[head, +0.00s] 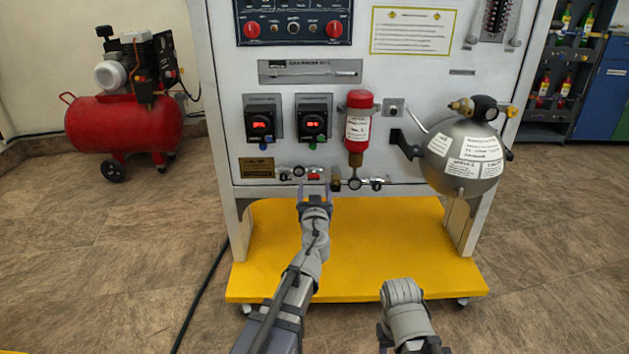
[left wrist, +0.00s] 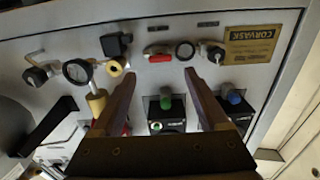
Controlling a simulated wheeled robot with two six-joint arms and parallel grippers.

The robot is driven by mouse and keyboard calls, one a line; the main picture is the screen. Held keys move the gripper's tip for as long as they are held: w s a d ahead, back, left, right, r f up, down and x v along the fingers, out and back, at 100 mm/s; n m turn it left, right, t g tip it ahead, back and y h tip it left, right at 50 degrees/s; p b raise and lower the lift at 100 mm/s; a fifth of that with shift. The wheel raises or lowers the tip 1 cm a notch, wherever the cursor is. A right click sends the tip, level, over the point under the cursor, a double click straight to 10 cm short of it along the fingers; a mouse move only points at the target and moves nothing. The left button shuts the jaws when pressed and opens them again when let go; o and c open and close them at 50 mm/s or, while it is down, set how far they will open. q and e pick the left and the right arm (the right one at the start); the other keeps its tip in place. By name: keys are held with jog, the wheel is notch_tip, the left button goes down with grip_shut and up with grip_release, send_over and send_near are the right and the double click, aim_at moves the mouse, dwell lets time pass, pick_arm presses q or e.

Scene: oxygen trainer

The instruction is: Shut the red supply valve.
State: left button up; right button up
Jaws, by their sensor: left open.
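The red supply valve is a small red handle (head: 315,175) on the lower edge of the white panel, between small gauges. It also shows in the left wrist view as a red lever (left wrist: 160,58), lying flat across its fitting. My left gripper (head: 314,188) is open just below and in front of the valve. In the left wrist view, the two fingers (left wrist: 161,75) are apart and empty, with the red lever just beyond the gap between their tips. Only part of my right arm shows at the bottom of the head view; its gripper is not seen.
A red cylinder (head: 358,128) with a gauge below it hangs right of the valve. Two red-lit displays (head: 262,124) sit above. A grey sphere tank (head: 462,158) is at right. A yellow base (head: 390,245) lies below. A red compressor (head: 125,125) stands left.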

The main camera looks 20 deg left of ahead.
aim_at(314, 176)
pick_arm(q)
jog(key=x, duration=0.5)
jog(key=shift+w+a, duration=0.1)
jog(key=shift+w, duration=0.1)
jog(key=shift+c, duration=0.4)
grip_shut()
